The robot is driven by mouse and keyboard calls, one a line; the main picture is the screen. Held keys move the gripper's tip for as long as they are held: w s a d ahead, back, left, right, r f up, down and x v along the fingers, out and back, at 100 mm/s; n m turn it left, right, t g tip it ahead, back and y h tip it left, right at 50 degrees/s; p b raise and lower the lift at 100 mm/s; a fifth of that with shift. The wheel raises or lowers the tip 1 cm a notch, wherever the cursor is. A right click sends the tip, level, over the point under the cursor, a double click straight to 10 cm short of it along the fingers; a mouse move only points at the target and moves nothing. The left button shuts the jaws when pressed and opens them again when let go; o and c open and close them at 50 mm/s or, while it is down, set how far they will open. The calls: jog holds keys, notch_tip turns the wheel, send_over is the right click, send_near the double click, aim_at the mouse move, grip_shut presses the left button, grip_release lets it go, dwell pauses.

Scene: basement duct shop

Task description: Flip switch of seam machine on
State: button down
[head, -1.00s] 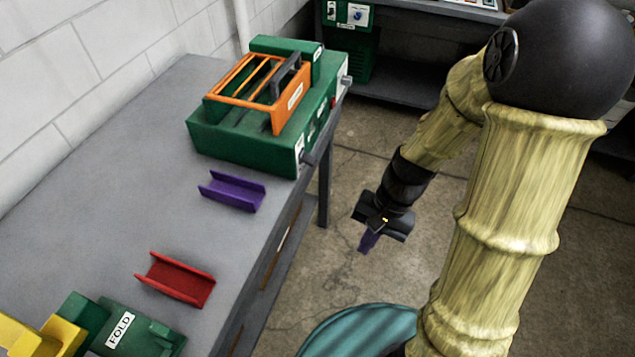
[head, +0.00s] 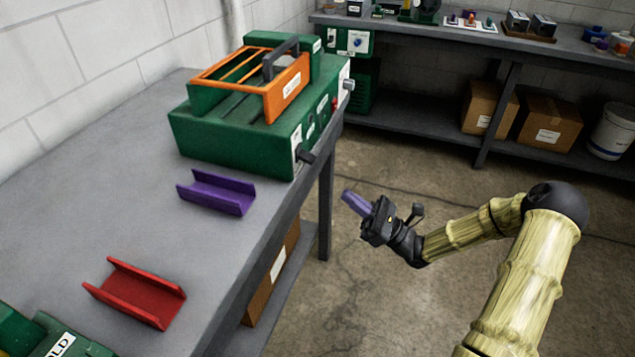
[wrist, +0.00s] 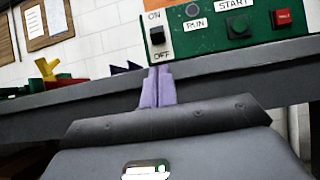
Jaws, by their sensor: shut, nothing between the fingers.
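The seam machine (head: 245,140), a green box with an orange frame on top, stands on the grey bench. Its black switch lever (head: 306,157) sticks out at the near end of its front panel. In the wrist view the switch (wrist: 157,36) sits on a white plate between ON above and OFF below; its exact tilt is hard to tell. Beside it are RUN, START and a red button (wrist: 283,17). My gripper (head: 348,198) is shut and empty, off the bench's front side, apart from the switch. Its purple fingers (wrist: 158,85) point up toward the switch plate.
A purple channel (head: 217,192) and a red channel (head: 135,292) lie on the bench (head: 60,190). The bench's front edge runs below the machine. A back bench with another green unit (head: 350,41) and boxes (head: 548,122) stands behind. Floor around my arm is clear.

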aim_at(306, 157)
jog(key=shift+a+r, duration=0.1)
jog(key=shift+a, duration=0.05)
jog(key=x, duration=0.9)
jog(key=shift+a+r, duration=0.2)
jog(key=shift+a, duration=0.1)
jog(key=shift+w+d, duration=0.1)
